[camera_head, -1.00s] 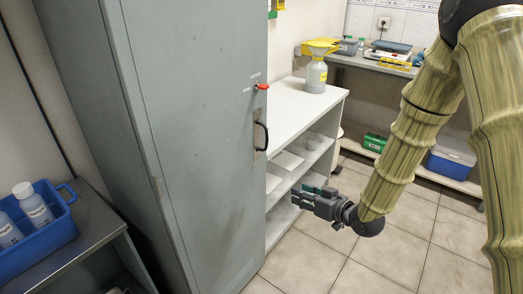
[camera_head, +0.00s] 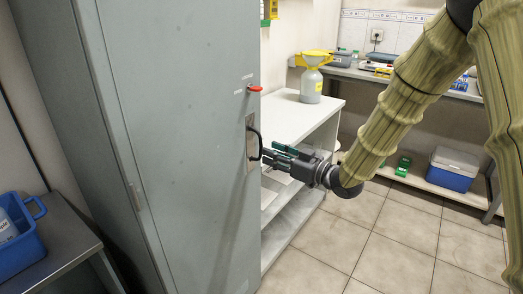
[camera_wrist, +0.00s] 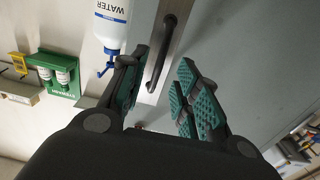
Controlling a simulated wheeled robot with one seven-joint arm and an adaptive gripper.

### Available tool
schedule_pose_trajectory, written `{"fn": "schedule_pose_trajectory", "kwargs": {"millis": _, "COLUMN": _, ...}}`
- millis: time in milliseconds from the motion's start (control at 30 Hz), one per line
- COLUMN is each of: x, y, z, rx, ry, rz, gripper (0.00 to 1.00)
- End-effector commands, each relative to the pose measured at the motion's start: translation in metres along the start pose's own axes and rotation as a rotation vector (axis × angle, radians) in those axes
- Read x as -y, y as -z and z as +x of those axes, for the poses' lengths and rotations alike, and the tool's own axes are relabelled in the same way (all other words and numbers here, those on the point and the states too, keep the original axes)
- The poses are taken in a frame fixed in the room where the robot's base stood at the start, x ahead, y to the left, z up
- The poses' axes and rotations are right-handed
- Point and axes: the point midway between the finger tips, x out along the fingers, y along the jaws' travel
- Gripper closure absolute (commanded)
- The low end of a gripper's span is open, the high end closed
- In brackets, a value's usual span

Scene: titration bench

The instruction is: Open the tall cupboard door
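The tall grey cupboard (camera_head: 185,150) stands at the left with its door shut. Its black bar handle (camera_head: 257,143) sits on a metal plate on the door's right side; it also shows in the wrist view (camera_wrist: 163,50). A red lever (camera_head: 255,89) is above the handle. My gripper (camera_head: 268,154) is at the handle from the right. In the wrist view my gripper (camera_wrist: 164,60) is open, with green-padded fingers on either side of the bar. I cannot tell whether either finger touches it.
A white shelf unit (camera_head: 297,114) with a yellow-topped bottle (camera_head: 311,84) stands just right of the cupboard. A blue crate (camera_head: 22,228) is on the left bench. The tiled floor (camera_head: 335,235) is clear at front right.

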Motion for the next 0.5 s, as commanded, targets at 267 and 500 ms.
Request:
{"fn": "schedule_pose_trajectory", "kwargs": {"millis": 267, "x": -0.001, "y": 0.000, "z": 0.038, "rx": 0.000, "ry": -0.002, "rz": 0.000, "gripper": 0.69}}
{"fn": "schedule_pose_trajectory", "kwargs": {"millis": 500, "x": -0.002, "y": 0.000, "z": 0.051, "rx": -0.001, "ry": -0.004, "rz": 0.000, "gripper": 0.69}}
